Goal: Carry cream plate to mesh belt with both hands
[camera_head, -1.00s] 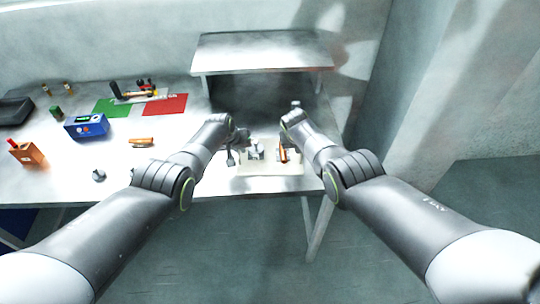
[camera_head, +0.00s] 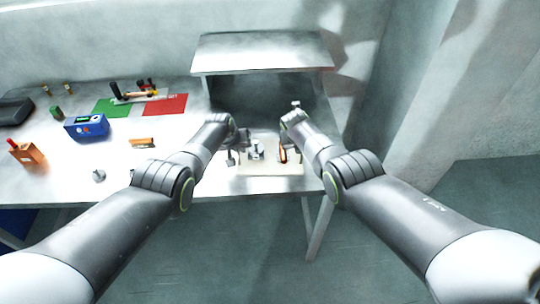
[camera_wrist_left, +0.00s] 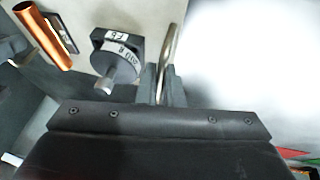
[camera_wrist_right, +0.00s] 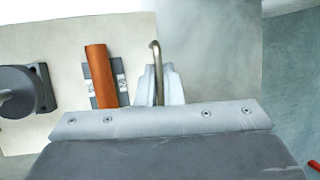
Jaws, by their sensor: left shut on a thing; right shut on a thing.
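The cream plate (camera_head: 270,170) lies flat at the front edge of the white table in the head view, between my two grippers. It carries a dark block with a round knob (camera_wrist_left: 118,60) and a copper-coloured cylinder (camera_wrist_right: 100,75) in a dark holder. My left gripper (camera_wrist_left: 163,85) is shut on a metal handle (camera_wrist_left: 171,45) at one side of the plate. My right gripper (camera_wrist_right: 158,85) is shut on the handle (camera_wrist_right: 154,55) at the opposite side. A dark surface, perhaps the mesh belt (camera_head: 262,92), lies behind the plate under a raised white cover; its mesh is too blurred to tell.
The white cover (camera_head: 262,52) overhangs the dark surface. To the left on the table are a blue box (camera_head: 86,126), an orange box (camera_head: 26,153), a loose copper cylinder (camera_head: 142,142), a small grey piece (camera_head: 99,176), and green and red mats (camera_head: 165,104). A wall stands to the right.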

